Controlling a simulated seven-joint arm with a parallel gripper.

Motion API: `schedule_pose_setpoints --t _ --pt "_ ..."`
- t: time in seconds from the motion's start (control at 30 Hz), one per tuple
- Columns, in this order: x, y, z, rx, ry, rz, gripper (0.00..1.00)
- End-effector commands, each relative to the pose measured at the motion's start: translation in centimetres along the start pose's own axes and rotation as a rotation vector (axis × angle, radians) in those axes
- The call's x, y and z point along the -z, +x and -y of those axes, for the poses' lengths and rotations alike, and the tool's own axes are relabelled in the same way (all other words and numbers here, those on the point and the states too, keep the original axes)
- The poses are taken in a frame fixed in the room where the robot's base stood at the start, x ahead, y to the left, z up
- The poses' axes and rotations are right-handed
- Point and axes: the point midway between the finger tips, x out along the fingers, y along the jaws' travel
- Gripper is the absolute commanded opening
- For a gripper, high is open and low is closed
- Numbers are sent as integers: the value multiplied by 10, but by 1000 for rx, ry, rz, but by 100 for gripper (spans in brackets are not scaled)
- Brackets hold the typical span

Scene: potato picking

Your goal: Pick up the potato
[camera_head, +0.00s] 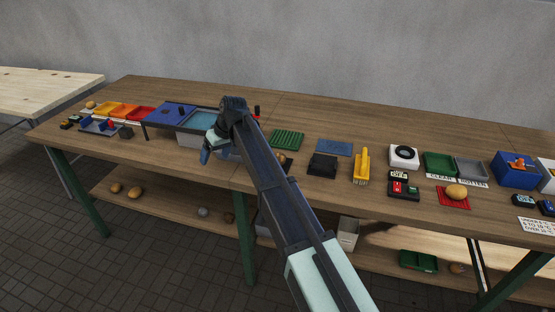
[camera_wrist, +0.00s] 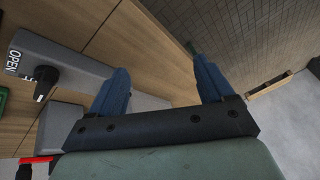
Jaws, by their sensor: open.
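A tan potato (camera_head: 456,191) rests on a red ribbed mat (camera_head: 444,203) on the right part of the table. Another potato (camera_head: 91,104) lies at the table's far left end. More potatoes (camera_head: 116,187) lie on the lower shelf at the left. My gripper (camera_head: 213,152) is left of centre, near the table's front edge by the blue basin, far from the potato on the mat. In the wrist view its blue fingers (camera_wrist: 163,75) are spread apart with nothing between them. No potato is visible in the wrist view.
The blue basin (camera_head: 200,121), green ribbed mat (camera_head: 287,139), black box (camera_head: 322,165) and yellow brush (camera_head: 361,164) stand along the table. Green and grey trays (camera_head: 471,168) are behind the potato. In the wrist view, a grey panel with a black knob (camera_wrist: 46,75) reads "OPEN".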

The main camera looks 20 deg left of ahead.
Motion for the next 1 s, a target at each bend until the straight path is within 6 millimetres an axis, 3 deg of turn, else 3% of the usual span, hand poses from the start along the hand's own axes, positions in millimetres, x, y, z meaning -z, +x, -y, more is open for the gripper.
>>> schedule_pose_setpoints --t 0.03,0.2,0.33,0.5,0.63,0.73,1.0 --pt "4 -25 -31 -26 -19 15 81" --pt "-18 -92 -106 -61 -90 79 81" --pt "-44 -130 -147 -51 -132 119 81" --pt "-71 -160 -178 -27 -172 147 81" --pt "-81 -170 -188 -15 -188 156 81" --pt "-84 -165 -189 -12 -193 158 81" --pt "-90 -122 -190 -12 -193 158 81"
